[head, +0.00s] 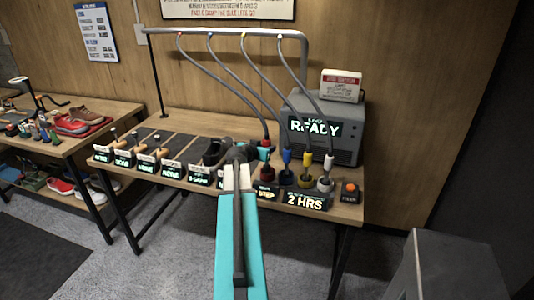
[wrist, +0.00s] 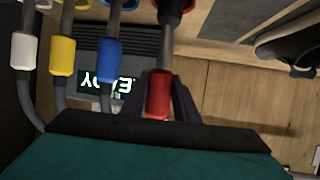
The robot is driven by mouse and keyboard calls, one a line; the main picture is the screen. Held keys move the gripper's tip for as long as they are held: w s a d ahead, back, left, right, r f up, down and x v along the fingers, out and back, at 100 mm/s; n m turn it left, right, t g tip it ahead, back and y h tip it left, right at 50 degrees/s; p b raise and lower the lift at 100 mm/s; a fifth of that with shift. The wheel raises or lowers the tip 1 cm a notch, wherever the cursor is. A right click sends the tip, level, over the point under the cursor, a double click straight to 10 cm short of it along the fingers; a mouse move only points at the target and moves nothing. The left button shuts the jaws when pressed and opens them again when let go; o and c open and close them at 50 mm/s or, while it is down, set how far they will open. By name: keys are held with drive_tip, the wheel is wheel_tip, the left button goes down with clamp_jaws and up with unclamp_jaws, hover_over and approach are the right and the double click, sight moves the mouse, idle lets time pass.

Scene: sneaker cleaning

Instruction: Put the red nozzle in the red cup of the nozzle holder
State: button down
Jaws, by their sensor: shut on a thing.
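My gripper (head: 262,153) is shut on the red nozzle (wrist: 159,95), which sits between its dark fingers (wrist: 164,98) in the upside-down wrist view. The red nozzle also shows as a small red patch in the head view (head: 265,143), its hose rising behind. The red cup (head: 267,171) stands just below the gripper at the left end of the nozzle holder. In the wrist view, the nozzle's grey stem runs to the red cup (wrist: 176,6) at the top edge. I cannot tell how far the tip is inside the cup.
The blue nozzle (head: 286,158), yellow nozzle (head: 306,160) and white nozzle (head: 328,162) stand in their cups to the right. The grey machine (head: 345,120) showing READY is behind them. A dark shoe (head: 215,150) lies left of the gripper. Hoses hang from the overhead rail (head: 225,32).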

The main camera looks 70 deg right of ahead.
drive_tip(key=shift+d, duration=0.3)
drive_tip(key=shift+d, duration=0.25)
drive_tip(key=shift+d+f+p, duration=0.1)
drive_tip(key=shift+f+p, duration=0.05)
drive_tip(key=shift+p, duration=0.2)
drive_tip(key=shift+f+p, duration=0.7)
drive_tip(key=shift+f, duration=1.1)
drive_tip(key=c, duration=1.4)
unclamp_jaws()
